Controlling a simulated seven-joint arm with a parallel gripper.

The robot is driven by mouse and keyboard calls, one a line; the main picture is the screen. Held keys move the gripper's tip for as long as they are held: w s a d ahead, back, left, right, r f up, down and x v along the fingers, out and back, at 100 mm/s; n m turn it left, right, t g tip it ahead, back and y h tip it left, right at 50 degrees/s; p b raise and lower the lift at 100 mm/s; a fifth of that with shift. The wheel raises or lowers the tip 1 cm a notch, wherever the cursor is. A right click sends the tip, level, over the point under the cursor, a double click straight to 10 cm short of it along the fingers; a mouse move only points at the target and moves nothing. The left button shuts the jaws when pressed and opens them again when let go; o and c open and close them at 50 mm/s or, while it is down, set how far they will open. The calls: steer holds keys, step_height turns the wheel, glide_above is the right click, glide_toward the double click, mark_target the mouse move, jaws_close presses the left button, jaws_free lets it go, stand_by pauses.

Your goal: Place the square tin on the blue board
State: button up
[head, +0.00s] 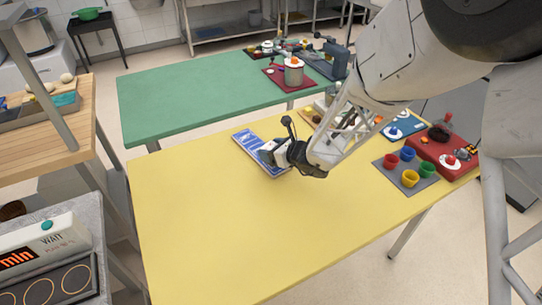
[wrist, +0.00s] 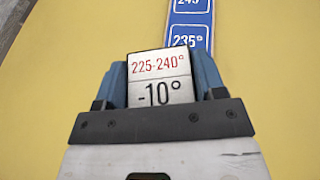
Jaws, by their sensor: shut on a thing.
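My gripper (head: 273,152) is low over the yellow table, by the blue board (head: 246,138). In the wrist view its two blue-grey fingers (wrist: 160,78) are shut on the square tin (wrist: 161,64), a pale square-faced piece printed "225-240°" in red and "-10°" in black. In that view the blue board (wrist: 190,24) with white temperature labels runs away behind the tin, up and slightly right. The tin hides the board's near part, so I cannot tell whether the tin touches it. In the head view the gripper covers most of the tin.
The yellow table (head: 215,235) is clear in front and left. On its right are a grey mat (head: 396,186) with several coloured cups, a red tray (head: 462,169) and a small blue mat (head: 407,131). A green table (head: 175,100) stands behind.

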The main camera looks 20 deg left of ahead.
steer(key=shift+w+a+f, duration=0.15)
steer(key=shift+w+a, duration=0.1)
steer(key=shift+w, duration=0.15)
steer(key=shift+f, duration=1.65)
steer(key=shift+f, duration=0.1)
steer(key=o, duration=1)
steer(key=shift+o, duration=0.2)
steer(key=shift+s+d, duration=0.1)
steer(key=shift+d+r, duration=0.2)
steer(key=shift+r, duration=0.05)
steer(key=v, duration=1.1)
steer(key=shift+s+d+r, duration=0.1)
steer(key=shift+d+r, duration=0.05)
